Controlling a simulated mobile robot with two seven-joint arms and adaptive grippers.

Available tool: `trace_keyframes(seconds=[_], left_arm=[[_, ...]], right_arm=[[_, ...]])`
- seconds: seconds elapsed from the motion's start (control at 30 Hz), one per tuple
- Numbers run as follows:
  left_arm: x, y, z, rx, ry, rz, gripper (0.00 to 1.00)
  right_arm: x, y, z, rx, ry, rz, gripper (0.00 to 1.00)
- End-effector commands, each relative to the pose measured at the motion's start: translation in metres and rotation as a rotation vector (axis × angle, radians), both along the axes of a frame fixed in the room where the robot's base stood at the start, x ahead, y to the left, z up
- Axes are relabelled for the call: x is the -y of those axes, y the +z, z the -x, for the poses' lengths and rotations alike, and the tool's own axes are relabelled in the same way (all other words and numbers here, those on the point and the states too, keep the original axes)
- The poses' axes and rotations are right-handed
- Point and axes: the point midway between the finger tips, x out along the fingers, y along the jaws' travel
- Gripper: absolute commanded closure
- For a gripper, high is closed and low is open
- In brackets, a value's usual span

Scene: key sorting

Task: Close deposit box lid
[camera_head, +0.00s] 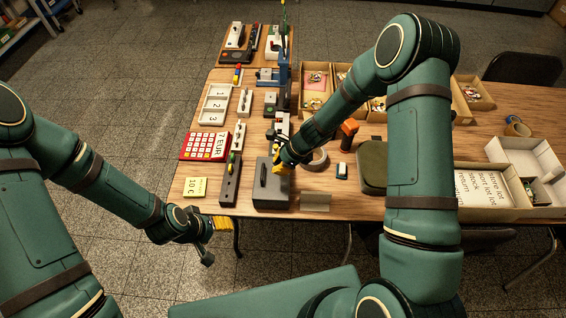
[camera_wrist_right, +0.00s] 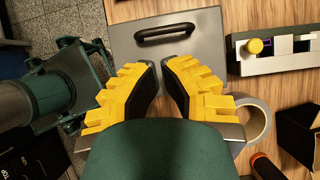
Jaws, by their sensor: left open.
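The grey deposit box (camera_head: 272,198) stands at the table's near edge. Its flat lid with a black bar handle (camera_head: 263,174) lies over the top and looks down. The lid also shows in the right wrist view (camera_wrist_right: 205,32), with its handle (camera_wrist_right: 164,33) beyond my fingers. My right gripper (camera_head: 284,168) is over the box's right side; in the wrist view its yellow fingers (camera_wrist_right: 162,68) lean together with a narrow gap at the tips and nothing seen between them. Contact with the lid cannot be told. My left gripper (camera_head: 214,242) is open and empty, off the table's front edge.
A dark strip with a green knob (camera_head: 230,180) and a yellow note (camera_head: 195,187) lie left of the box. A tape roll (camera_wrist_right: 253,120) and an orange-topped tool (camera_head: 349,130) are to its right. A green case (camera_head: 373,172) stands further right.

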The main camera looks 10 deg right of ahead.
Motion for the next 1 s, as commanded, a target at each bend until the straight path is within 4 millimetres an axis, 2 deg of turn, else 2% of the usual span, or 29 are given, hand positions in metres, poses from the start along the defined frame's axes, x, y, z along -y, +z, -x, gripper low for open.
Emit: trace_keyframes(seconds=[0.17,0.47,1.0], left_arm=[[-0.001,0.005,0.000,0.000,0.001,0.000,0.41],[-0.001,0.009,0.000,0.000,0.001,0.001,0.41],[0.000,0.002,0.000,0.001,0.001,0.000,0.41]], right_arm=[[-0.009,-0.002,-0.002,-0.019,0.007,0.074,1.00],[-0.019,-0.011,-0.005,-0.022,0.000,0.073,1.00],[-0.038,-0.028,-0.011,-0.021,0.000,0.072,1.00]])
